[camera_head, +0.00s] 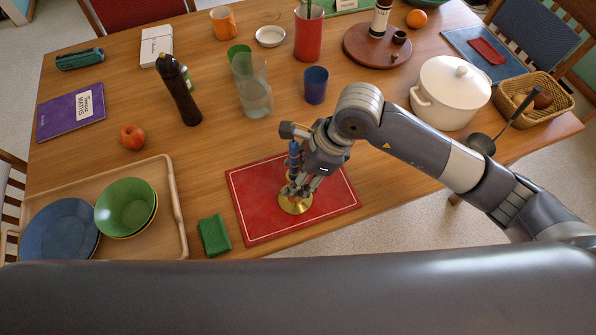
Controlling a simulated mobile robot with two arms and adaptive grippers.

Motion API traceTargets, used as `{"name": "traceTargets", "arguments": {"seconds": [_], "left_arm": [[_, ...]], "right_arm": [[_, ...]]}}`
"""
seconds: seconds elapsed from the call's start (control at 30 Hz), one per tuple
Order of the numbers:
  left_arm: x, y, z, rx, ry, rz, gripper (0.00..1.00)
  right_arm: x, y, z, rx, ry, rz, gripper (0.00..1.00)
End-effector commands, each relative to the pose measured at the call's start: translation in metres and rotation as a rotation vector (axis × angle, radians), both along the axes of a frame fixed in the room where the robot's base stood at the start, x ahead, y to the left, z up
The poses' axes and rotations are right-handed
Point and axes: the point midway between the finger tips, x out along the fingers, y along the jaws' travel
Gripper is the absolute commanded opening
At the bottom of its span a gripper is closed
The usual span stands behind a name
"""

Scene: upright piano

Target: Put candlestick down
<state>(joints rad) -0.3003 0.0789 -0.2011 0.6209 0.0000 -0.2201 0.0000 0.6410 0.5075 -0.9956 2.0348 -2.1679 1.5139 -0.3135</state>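The brass candlestick (296,204) with a blue candle (294,153) is upright over the red placemat (252,212) near the table's front edge. Its round base is at the mat's surface; I cannot tell whether it rests fully on it. My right gripper (298,182) comes in from the right, with its fingers around the candlestick's stem and seemingly closed on it. The fingers hide part of the stem. My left gripper is not in view.
A green folded cloth (214,235) lies left of the mat. A wooden tray (172,205) holds a blue plate and green bowls. A clear glass (254,98), a blue cup (315,86) and a dark bottle (180,92) stand behind. A white pot (450,95) stands right, near my arm.

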Motion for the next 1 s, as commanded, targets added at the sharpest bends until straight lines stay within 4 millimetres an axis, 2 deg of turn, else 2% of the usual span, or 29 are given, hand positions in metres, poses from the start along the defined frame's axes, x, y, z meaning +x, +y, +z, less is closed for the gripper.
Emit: {"name": "traceTargets", "arguments": {"seconds": [0.23,0.3,0.7,0.83,1.0], "left_arm": [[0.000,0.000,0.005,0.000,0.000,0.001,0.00],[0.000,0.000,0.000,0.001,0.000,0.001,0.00],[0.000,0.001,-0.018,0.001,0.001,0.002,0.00],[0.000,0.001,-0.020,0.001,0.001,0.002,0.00],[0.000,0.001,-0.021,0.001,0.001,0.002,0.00]], "right_arm": [[0.000,0.000,0.004,0.000,0.000,0.000,0.50],[0.001,-0.003,0.009,0.001,-0.003,0.000,0.50],[-0.001,-0.035,0.085,0.001,-0.006,0.000,0.50],[-0.002,-0.042,0.103,0.001,-0.004,-0.002,0.50],[-0.003,-0.046,0.113,0.000,-0.001,0.001,0.50]]}}
